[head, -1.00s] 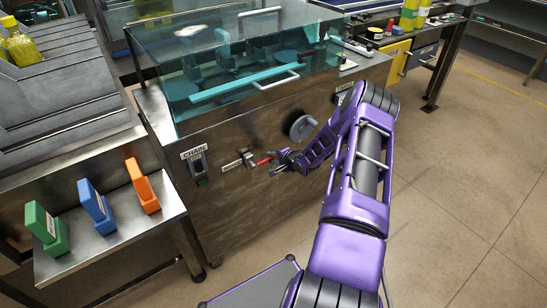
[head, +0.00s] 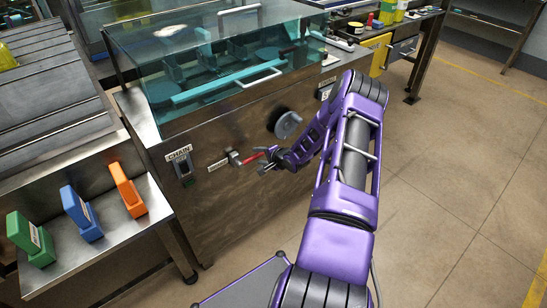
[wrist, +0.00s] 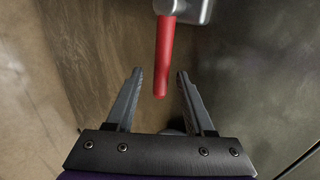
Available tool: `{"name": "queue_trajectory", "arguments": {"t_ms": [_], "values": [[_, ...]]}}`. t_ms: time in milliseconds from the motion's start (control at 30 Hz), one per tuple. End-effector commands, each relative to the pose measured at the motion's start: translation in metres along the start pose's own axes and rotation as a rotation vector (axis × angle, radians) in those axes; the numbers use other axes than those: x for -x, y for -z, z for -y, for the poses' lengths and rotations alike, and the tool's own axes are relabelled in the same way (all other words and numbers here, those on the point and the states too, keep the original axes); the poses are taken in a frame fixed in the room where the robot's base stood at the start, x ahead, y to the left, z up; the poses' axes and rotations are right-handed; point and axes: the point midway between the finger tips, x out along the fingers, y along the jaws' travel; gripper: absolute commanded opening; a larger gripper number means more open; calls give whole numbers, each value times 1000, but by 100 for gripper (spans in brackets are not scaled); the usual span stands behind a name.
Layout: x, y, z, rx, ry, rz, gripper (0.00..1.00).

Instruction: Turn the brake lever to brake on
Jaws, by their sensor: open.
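The brake lever has a red handle (head: 253,157) on a grey metal hub (head: 236,159), mounted on the front of the steel machine. In the head view the handle points right, roughly level. My gripper (head: 265,163) is at the handle's free end. In the wrist view the red handle (wrist: 164,55) hangs from the grey hub (wrist: 190,8), and its tip reaches between the two fingers of my gripper (wrist: 160,73). The jaws are open, with a visible gap on both sides of the handle. A small label plate (head: 218,165) sits left of the hub; its text is unreadable.
A grey handwheel (head: 286,124) sticks out of the panel above my gripper. A switch under a CHAIN label (head: 185,171) is at left. Green (head: 32,240), blue (head: 82,214) and orange (head: 128,190) blocks stand on a side shelf. The floor at right is clear.

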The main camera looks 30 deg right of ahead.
Motion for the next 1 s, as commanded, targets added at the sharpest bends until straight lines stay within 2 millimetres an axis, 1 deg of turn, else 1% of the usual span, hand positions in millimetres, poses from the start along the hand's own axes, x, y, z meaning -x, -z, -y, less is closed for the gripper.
{"name": "queue_trajectory", "arguments": {"t_ms": [33, 300, 500, 600, 700, 833, 1000], "values": [[12, 1, 1, -2, 0, -2, 53], [80, 1, 1, -2, -1, -2, 53], [123, 0, 1, -2, -1, -1, 53], [138, 0, 1, -2, -1, 0, 53], [148, -1, 1, 0, 0, 1, 53], [154, -1, 0, -1, 0, 2, 53], [154, -2, 0, -1, 0, 2, 53]]}}
